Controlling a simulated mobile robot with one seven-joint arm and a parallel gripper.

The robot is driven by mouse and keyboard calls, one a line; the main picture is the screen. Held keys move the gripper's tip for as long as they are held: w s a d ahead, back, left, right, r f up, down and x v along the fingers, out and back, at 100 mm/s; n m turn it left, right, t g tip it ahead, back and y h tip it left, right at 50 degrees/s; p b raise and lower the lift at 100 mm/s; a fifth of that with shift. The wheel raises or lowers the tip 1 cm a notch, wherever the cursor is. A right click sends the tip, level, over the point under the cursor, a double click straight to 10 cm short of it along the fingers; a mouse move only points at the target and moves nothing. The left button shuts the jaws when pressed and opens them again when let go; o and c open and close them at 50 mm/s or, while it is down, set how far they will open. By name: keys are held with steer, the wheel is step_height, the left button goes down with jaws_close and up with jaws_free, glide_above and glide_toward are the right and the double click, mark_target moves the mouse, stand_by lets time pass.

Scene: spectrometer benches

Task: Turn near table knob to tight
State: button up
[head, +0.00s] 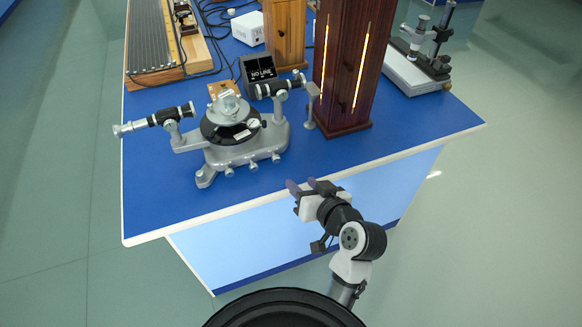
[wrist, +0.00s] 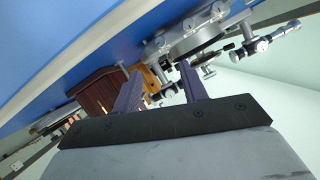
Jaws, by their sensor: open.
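A grey spectrometer (head: 245,150) stands near the front of the blue bench, with a black round plate in its middle and a telescope on each side. Several small silver knobs (head: 253,166) stick out along its front base; I cannot tell which one is the near table knob. In the wrist view, the spectrometer (wrist: 196,40) shows tilted at the upper right, beyond the fingers. My gripper (head: 302,184) is open and empty at the bench's front edge, right of and nearer than the knobs, apart from them. Its two purple fingers also show in the wrist view (wrist: 160,88).
A tall dark wooden housing (head: 345,70) with glowing slits stands right of the spectrometer. A small black "NO LINE" display (head: 258,69) sits behind it. The blue bench top (head: 150,200) is clear at front left; its white front edge lies by my gripper.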

mark_target(277, 160)
steer(key=shift+n+h, duration=0.5)
steer(key=shift+n, duration=0.1)
steer(key=b+x, duration=0.1)
steer(key=x, duration=0.3)
steer(key=b+x, duration=0.1)
steer(key=x, duration=0.4)
steer(key=a+b+x, duration=0.1)
steer(key=x, duration=0.3)
steer(key=shift+w+a+r, duration=0.15)
steer(key=shift+w+r, duration=0.1)
steer(key=shift+r, duration=0.05)
